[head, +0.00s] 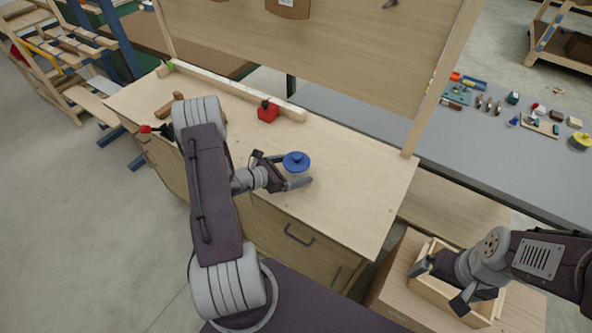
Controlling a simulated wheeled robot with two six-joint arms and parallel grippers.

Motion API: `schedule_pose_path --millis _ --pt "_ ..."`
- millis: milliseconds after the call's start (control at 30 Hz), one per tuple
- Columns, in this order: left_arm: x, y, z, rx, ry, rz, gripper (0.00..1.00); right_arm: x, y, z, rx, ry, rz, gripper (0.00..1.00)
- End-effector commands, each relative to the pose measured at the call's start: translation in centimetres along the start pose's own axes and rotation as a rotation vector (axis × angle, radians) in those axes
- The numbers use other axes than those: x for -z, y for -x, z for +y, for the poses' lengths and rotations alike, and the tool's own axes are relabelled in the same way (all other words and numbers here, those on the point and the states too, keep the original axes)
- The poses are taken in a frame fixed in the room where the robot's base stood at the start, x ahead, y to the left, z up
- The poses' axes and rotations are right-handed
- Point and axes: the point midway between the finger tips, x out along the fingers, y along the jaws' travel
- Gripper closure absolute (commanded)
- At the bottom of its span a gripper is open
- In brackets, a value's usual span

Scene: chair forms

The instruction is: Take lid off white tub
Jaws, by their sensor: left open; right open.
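The white tub (297,175) stands on the wooden workbench near its middle, partly hidden by my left gripper. A blue lid (296,161) with a knob on top sits on the tub. My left gripper (297,172) is open, with its fingers around or beside the tub below the lid; I cannot tell whether they touch it. My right gripper (440,283) is open and empty, at the lower right over an open wooden box.
The wooden workbench (350,185) is clear to the right of the tub. A red block (268,112) lies behind it, near a pale wooden rail (235,92). The open wooden box (428,290) sits under my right gripper. A grey table (480,160) with small items stands at the right.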

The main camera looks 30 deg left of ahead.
Motion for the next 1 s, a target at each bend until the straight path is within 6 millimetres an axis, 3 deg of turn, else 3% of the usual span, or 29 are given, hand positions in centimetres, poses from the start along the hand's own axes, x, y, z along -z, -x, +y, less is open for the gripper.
schedule_pose_path --millis 267,500,833,1000 --pt "0.0 -0.6 0.0 -0.002 0.0 0.0 0.08 0.0 0.0 0.0 0.0 0.0 0.0 0.04" --pt "0.0 -0.5 0.0 -0.001 0.0 0.0 0.71 0.0 0.0 0.0 0.0 0.0 -0.001 0.04" --pt "-0.5 -0.3 0.0 -0.001 0.0 0.0 0.71 0.0 0.0 0.0 0.0 0.0 -0.001 0.04" --pt "-2.9 0.6 0.1 -0.002 -0.006 -0.001 0.71 0.0 -0.2 0.0 0.0 0.0 -0.001 0.04"
